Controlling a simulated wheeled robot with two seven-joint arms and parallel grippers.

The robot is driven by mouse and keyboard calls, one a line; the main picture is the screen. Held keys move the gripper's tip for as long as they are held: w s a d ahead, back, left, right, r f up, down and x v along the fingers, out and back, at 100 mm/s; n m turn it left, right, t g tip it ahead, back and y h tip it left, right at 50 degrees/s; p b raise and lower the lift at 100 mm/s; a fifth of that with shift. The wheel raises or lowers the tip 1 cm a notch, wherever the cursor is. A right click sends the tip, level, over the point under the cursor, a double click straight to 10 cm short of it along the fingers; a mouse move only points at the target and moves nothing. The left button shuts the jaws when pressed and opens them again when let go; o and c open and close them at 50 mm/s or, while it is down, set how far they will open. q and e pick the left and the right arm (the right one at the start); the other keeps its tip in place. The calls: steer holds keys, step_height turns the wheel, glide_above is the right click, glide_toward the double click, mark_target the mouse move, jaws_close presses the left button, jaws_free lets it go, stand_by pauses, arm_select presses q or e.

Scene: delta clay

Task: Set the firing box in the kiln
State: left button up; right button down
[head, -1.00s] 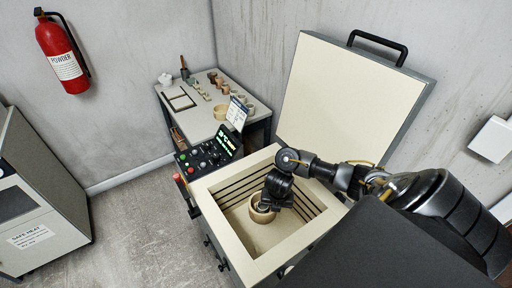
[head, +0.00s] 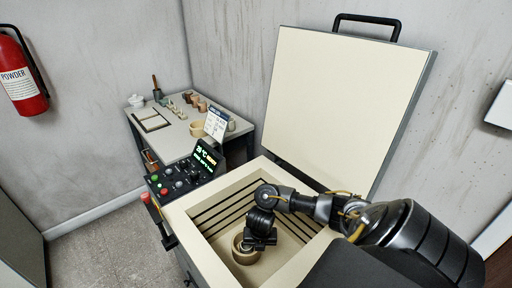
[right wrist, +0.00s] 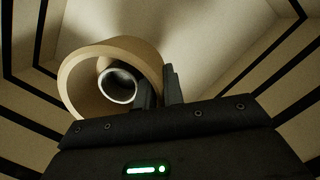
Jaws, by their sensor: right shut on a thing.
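The firing box (head: 241,253) is a round, open-topped tan clay vessel inside the open kiln (head: 192,243). In the right wrist view the firing box (right wrist: 92,68) has a small pale cup (right wrist: 118,86) in it. My right gripper (head: 255,243) reaches down into the chamber and is shut on the firing box's wall. Its fingers (right wrist: 161,88) show against the box's right side in the wrist view. Whether the box's underside touches the kiln floor cannot be told. My left gripper is not in view.
The kiln lid (head: 345,105) stands raised behind the chamber. Grooved walls surround the box, with floor space to its right. A control panel (head: 185,178) is mounted at the kiln's left. A side table (head: 177,150) with small pots and a bowl (head: 198,128) stands behind it.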

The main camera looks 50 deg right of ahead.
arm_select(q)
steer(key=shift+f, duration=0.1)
arm_select(e)
steer(key=shift+f, duration=0.15)
